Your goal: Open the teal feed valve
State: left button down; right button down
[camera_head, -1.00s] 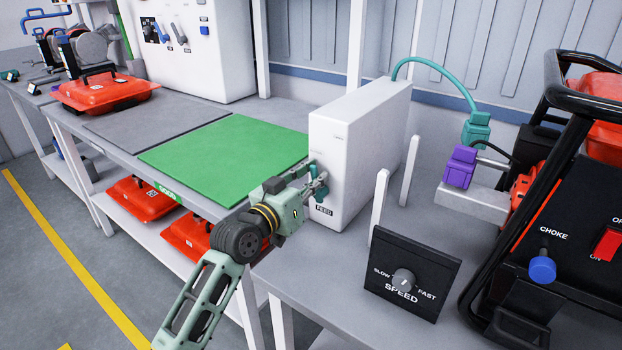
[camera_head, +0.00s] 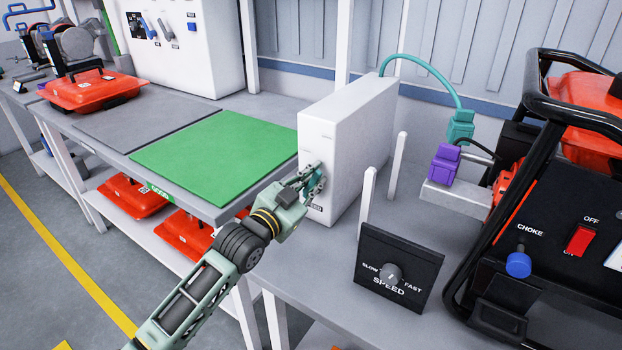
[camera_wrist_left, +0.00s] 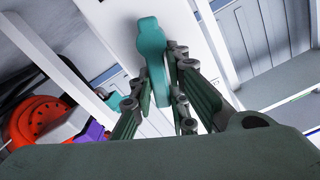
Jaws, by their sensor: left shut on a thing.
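The teal feed valve handle (camera_wrist_left: 151,55) shows in the left wrist view as a rounded lever between my finger pads, against the white feed box. My left gripper (camera_head: 312,180) is shut on it at the front face of the white feed box (camera_head: 345,140); it also shows in the wrist view (camera_wrist_left: 160,95). In the head view the fingers hide most of the handle, so its exact angle is hard to tell. The FEED label below is partly covered. My right gripper is not in view.
A green mat (camera_head: 215,155) lies left of the box. A black SPEED dial panel (camera_head: 400,270) and white posts stand to its right. A purple connector (camera_head: 445,164), a teal connector (camera_head: 460,127) and a black-framed machine (camera_head: 590,235) are farther right. Orange cases sit below the table.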

pick_arm(q)
jog(key=shift+s+d+f, duration=0.2)
jog(key=shift+d+f, duration=0.05)
jog(key=shift+f, duration=0.15)
jog(key=c, duration=1.8)
grip_release()
jog(key=shift+r, duration=0.1)
jog(key=shift+o, duration=0.4)
jog(key=shift+a+r, duration=0.1)
jog(key=v, duration=1.2)
